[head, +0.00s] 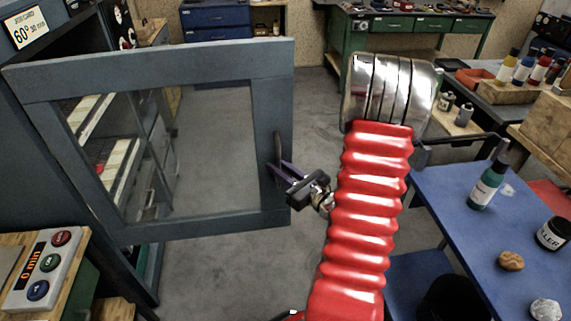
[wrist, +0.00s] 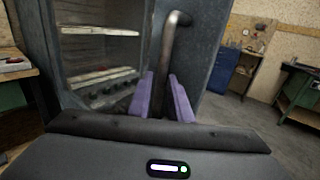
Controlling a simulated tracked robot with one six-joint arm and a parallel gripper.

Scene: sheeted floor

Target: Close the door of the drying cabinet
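The drying cabinet (head: 30,110) stands at the left, with shelves inside. Its grey-framed glass door (head: 268,85) is swung open, and the interior shows in the wrist view (wrist: 100,45). The door's curved metal handle (head: 278,148) is on the free edge; in the wrist view the handle (wrist: 172,50) runs down between my fingers. My gripper (head: 280,172) has purple fingers, one on each side of the handle's lower part. In the wrist view the fingers (wrist: 163,95) appear to be against the bar. The handle's lower end is hidden by my gripper.
A blue table (head: 430,200) with a bottle (head: 487,180) and jar stands at the right. A button box (head: 42,268) sits on a bench at the lower left. A green workbench (head: 410,25) is at the back. Grey floor (head: 215,265) is clear around the door.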

